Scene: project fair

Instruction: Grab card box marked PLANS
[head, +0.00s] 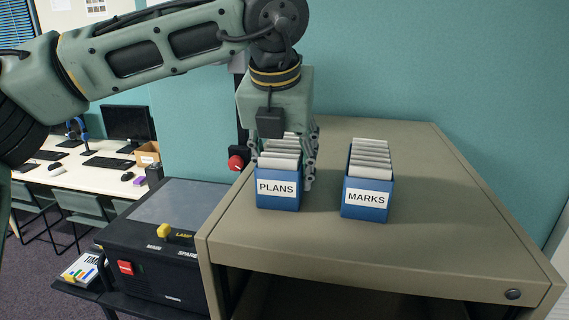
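The blue card box marked PLANS (278,202) stands upright on top of the beige cabinet, filled with pale cards. My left gripper (282,168) points down over it from above. Its fingers are spread apart, one on each side of the box, with the right finger close against the box's right side. I cannot tell whether the fingers press on the box. The gripper hides the back of the box. A similar blue card box marked MARKS (367,200) stands upright to the right, apart from the gripper. My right gripper is not in view.
The cabinet top (430,235) is clear in front of and right of the boxes. A black lamp device (160,265) with a yellow knob stands lower left. A teal wall rises behind. A desk (85,180) with computers is at the far left.

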